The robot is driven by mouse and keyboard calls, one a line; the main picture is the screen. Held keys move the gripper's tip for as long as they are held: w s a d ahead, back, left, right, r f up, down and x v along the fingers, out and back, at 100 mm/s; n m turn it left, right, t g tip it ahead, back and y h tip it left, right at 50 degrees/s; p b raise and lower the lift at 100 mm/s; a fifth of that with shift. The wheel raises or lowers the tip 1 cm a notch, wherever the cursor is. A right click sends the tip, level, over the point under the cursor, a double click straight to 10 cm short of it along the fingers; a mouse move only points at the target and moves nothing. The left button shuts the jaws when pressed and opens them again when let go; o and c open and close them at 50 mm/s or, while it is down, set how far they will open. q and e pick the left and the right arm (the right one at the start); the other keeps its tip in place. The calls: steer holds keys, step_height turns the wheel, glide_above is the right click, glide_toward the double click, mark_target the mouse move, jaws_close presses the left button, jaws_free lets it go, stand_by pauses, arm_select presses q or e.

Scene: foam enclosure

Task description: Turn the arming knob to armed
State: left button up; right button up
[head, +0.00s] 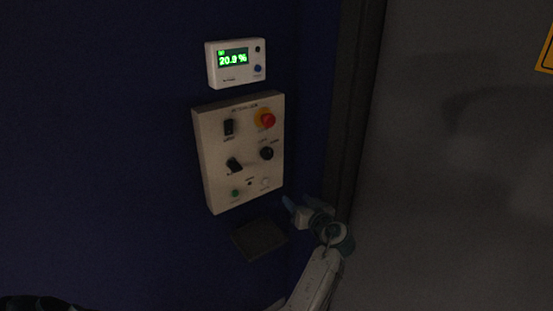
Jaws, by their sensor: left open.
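A cream control panel (212,175) is fixed to the dark blue wall. A round black knob (267,153) sits on its right side, below a red mushroom button (267,120) on a yellow base. A black handle-like knob (234,165), set at a slant, sits to its left. The labels are too small to read, so I cannot tell for sure which is the arming knob or its setting. My left gripper (297,203) is open, with no object visible between its fingers. It is to the lower right of the panel, apart from both knobs. My right gripper is not in view.
A black switch (228,127) is at the panel's upper left, and a green button (235,193) at its lower left. A white display box (215,66) reading about 20.9 % hangs above. A dark flat plate (258,239) is below. A dark vertical frame (357,100) stands to the right.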

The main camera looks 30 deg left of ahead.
mark_target(269, 156)
arm_select(q)
step_height(269, 156, up, 11)
steer(key=s+a+n+g+y, duration=0.1)
steer(key=s+n+g+y, duration=0.15)
steer(key=n, duration=0.25)
steer(key=shift+m+t, duration=0.3)
steer(key=shift+t, duration=0.05)
steer(key=p+x, duration=0.1)
steer(key=x, duration=0.2)
steer(key=p+x, duration=0.2)
steer(key=x, duration=0.1)
steer(key=p+x, duration=0.2)
steer(key=x, duration=0.1)
steer(key=shift+w+a+r, duration=0.15)
steer(key=shift+a+r, duration=0.15)
steer(key=shift+w+a+f, duration=0.2)
steer(key=shift+a, duration=0.35)
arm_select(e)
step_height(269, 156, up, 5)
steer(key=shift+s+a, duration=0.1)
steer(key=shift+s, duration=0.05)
arm_select(q)
steer(key=c, duration=0.9)
